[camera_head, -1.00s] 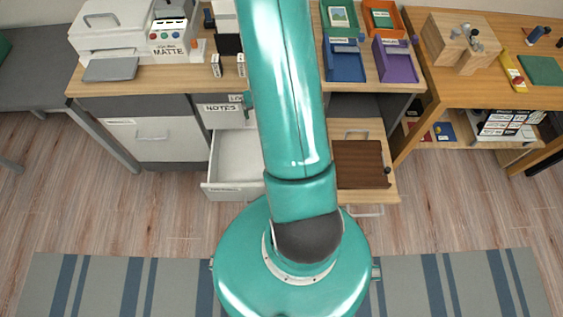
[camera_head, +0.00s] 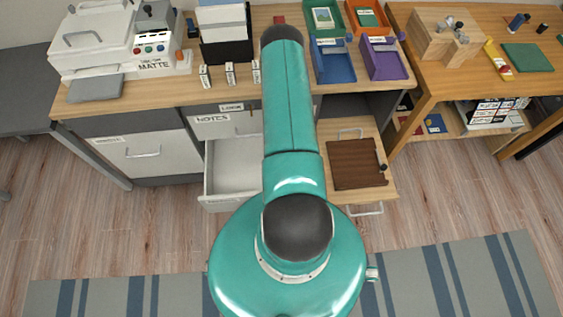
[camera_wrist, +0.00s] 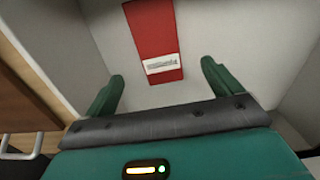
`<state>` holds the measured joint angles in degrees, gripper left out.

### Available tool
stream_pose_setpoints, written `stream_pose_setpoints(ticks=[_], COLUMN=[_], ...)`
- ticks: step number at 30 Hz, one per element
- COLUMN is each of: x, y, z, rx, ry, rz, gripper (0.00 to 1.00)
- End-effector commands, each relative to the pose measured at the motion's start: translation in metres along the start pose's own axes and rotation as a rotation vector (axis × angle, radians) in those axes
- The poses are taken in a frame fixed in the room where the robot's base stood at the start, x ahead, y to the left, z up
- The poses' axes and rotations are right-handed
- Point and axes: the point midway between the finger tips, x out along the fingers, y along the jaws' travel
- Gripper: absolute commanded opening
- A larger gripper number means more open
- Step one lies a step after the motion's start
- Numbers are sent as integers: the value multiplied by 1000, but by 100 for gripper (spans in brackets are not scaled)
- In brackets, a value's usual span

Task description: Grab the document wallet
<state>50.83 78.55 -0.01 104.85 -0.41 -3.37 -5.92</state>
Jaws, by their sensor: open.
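A flat red item with a white label, likely the document wallet (camera_wrist: 154,35), lies in a pale grey-white space in the wrist view. Its label is too small to read. My gripper (camera_wrist: 161,78) is open, with one green finger on either side of the red item's near end. The fingers look apart from it, and nothing is between them in their grip. In the head view the red item and my gripper are hidden behind my arm. An open white drawer (camera_head: 232,168) shows to the left of my arm.
An open wooden drawer with a brown panel (camera_head: 357,163) stands right of my arm. The desk above carries a printer (camera_head: 92,38), small white boxes, a black file holder (camera_head: 226,50) and coloured trays (camera_head: 383,60). A brown wooden edge (camera_wrist: 30,95) is close at left in the wrist view.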

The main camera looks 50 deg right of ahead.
Motion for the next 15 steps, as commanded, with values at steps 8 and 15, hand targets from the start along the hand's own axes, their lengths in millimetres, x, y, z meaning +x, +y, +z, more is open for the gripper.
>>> stream_pose_setpoints(ticks=[8, 15], x=[31, 58], y=[-1, 0], z=[-1, 0], rx=[0, 1], ry=[0, -2], rz=[0, 0], gripper=[91, 91])
